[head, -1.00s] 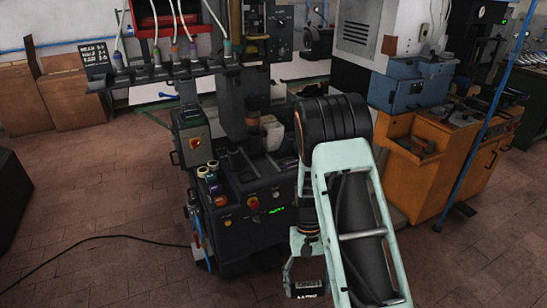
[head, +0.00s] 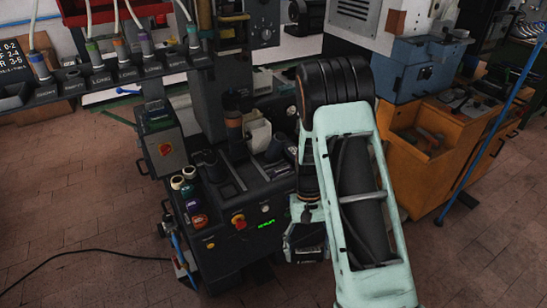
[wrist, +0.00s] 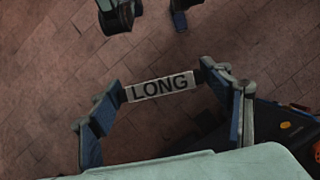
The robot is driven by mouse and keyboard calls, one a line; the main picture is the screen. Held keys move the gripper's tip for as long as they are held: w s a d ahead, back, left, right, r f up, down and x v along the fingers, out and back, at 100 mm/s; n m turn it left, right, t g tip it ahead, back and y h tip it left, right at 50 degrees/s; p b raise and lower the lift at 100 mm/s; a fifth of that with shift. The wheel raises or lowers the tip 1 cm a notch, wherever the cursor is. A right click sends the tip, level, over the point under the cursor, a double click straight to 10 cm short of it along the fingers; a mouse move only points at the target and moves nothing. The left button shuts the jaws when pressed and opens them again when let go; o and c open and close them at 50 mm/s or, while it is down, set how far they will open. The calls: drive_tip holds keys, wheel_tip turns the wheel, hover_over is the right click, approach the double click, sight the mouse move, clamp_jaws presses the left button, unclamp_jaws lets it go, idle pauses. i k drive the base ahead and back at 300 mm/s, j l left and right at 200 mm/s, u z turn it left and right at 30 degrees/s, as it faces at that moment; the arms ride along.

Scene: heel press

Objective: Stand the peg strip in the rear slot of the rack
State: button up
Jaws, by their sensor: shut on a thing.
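In the head view my gripper (head: 306,246) is low, right of the press's front panel, partly hidden by my arm. The strip is too dark to make out there. Dark slotted fittings (head: 226,172) lie on the press bed at centre left; I cannot tell whether these are the rack or which slot is the rear one.
The black press (head: 250,245) has a control panel with a red knob and green display. Several coloured bottles (head: 192,202) stand at its left edge. A shelf (head: 110,82) of labelled tools hangs at upper left. An orange cabinet (head: 420,165) stands right.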

sight(275, 166)
drive_tip(key=i+u, duration=0.1)
drive_tip(key=i, duration=1.25)
